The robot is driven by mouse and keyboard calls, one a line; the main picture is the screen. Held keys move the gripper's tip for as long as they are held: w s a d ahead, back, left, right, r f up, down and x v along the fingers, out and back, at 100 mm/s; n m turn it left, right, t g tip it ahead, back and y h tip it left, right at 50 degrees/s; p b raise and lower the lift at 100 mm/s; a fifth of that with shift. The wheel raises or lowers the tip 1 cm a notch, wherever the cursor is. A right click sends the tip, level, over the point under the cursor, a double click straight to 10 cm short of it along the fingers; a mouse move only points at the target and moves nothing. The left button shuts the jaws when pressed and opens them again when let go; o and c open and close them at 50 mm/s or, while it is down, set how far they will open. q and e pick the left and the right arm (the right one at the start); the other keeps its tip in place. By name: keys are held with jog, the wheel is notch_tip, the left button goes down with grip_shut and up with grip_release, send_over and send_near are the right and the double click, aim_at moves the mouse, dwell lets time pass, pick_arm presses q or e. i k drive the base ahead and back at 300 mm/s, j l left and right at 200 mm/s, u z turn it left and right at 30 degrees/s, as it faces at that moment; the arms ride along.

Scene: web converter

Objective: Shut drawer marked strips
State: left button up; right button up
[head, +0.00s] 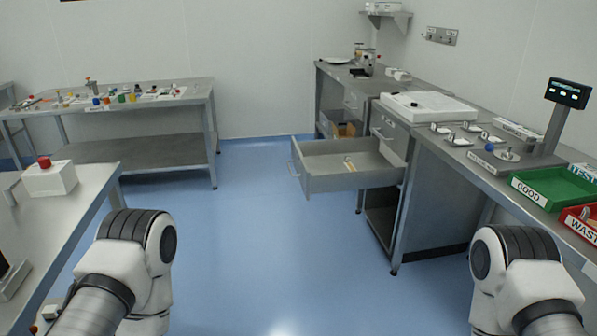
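An open grey drawer (345,184) sticks far out to the left from the counter on the right in the head view. Its handle (294,170) is at its left end, and a small pale item (349,163) lies inside. I cannot read any label on the drawer front, so I cannot tell if it is marked strips. Another drawer front with a handle (382,135) is at the counter, beside the open drawer. Parts of both my arms show at the bottom left and bottom right, but neither gripper is in view.
Clear blue floor (275,255) lies between my arms and the open drawer. A white table (90,182) with a red-button box (47,177) stands at left. A green GOOD tray (553,186) and a red WASTE tray (580,228) stand on the right counter.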

aim_at(320, 167)
jog(key=i+j, duration=0.35)
jog(key=i, duration=0.15)
jog(key=i+j, duration=0.3)
jog(key=i, duration=0.2)
